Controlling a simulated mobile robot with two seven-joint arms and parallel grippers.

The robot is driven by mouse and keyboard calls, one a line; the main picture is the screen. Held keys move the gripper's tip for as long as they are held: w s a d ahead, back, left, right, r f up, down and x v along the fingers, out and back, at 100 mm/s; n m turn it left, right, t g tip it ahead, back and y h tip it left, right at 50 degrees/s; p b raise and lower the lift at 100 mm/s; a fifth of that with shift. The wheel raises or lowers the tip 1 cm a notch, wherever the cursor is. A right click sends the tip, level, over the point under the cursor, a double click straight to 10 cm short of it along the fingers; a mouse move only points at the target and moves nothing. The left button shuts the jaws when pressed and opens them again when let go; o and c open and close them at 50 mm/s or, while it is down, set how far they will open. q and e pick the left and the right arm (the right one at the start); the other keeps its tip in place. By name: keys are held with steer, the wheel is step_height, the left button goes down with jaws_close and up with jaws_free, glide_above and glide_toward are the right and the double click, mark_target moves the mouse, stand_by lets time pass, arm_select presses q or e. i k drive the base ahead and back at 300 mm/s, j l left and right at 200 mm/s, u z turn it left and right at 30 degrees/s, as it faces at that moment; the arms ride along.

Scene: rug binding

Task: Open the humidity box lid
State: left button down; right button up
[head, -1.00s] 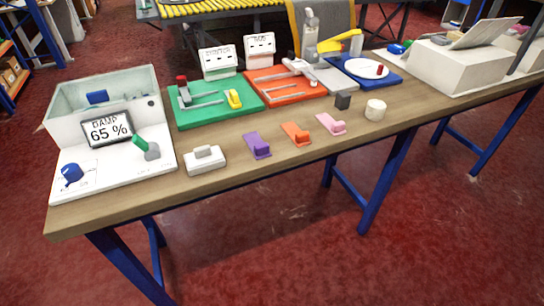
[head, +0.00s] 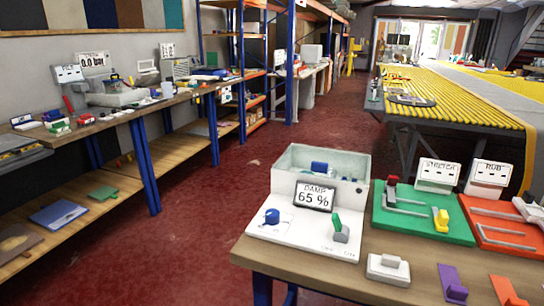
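The humidity box (head: 290,164) is a white open-topped box at the left end of the wooden table in the head view. A small display on its front reads "DAMP 65 %" (head: 314,196). A blue item (head: 319,168) shows inside at the back. Its white base carries a blue knob (head: 272,216) and a green-handled lever (head: 340,230). I cannot make out a separate lid. Neither of my grippers is in view.
A green board (head: 410,226) and an orange board (head: 487,238) lie to the right of the box. A white block (head: 388,269) and a purple piece (head: 452,283) sit in front. Red floor (head: 205,240) is clear left of the table; a cluttered bench (head: 185,98) stands beyond.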

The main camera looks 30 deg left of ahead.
mark_target(317, 167)
steer(key=u, duration=0.7)
